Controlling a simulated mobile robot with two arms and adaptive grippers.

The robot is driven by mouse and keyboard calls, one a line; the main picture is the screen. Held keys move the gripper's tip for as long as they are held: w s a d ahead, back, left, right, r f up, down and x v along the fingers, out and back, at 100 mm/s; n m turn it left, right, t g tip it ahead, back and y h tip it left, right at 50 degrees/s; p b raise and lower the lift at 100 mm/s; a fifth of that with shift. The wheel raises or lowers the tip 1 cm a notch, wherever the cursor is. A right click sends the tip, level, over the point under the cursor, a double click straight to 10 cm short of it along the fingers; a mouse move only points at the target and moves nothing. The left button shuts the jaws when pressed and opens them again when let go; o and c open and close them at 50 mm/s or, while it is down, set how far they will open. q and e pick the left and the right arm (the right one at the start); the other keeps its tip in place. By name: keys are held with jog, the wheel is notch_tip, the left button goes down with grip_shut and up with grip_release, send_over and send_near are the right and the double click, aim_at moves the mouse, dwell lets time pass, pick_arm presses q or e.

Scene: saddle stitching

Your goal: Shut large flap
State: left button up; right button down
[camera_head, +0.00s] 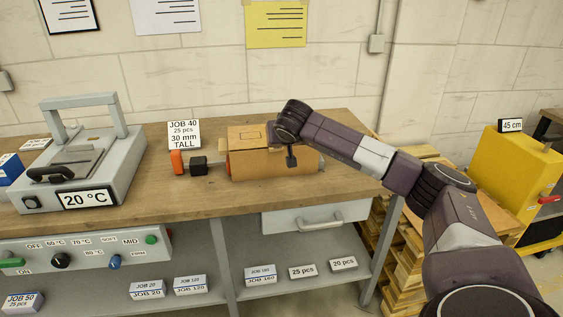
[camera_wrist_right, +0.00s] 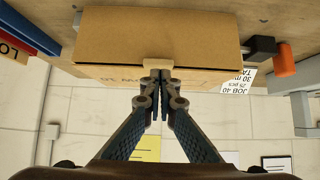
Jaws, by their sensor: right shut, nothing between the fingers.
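A brown cardboard box (camera_head: 262,166) sits on the wooden bench near its right end. A lighter tan panel (camera_head: 250,134) with a printed mark shows along its upper back side; I cannot tell its exact tilt. My right gripper (camera_head: 291,160) is at the right half of the box, over its front. In the right wrist view the box (camera_wrist_right: 160,32) fills the upper middle. There my right gripper (camera_wrist_right: 158,76) has its fingers together and empty, at a small tan tab (camera_wrist_right: 158,63) on the box edge; contact is unclear. My left gripper is not in view.
A grey heated press (camera_head: 120,160) stands farther left. A yellow cabinet (camera_head: 510,175) is at the right. The bench front (camera_head: 180,195) is clear.

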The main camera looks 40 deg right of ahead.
jog(key=s+a+f+b, duration=0.2)
jog(key=s+a+f, duration=0.1)
jog(key=s, duration=0.4)
jog(key=shift+s+a, duration=0.15)
jog(key=shift+a, duration=0.15)
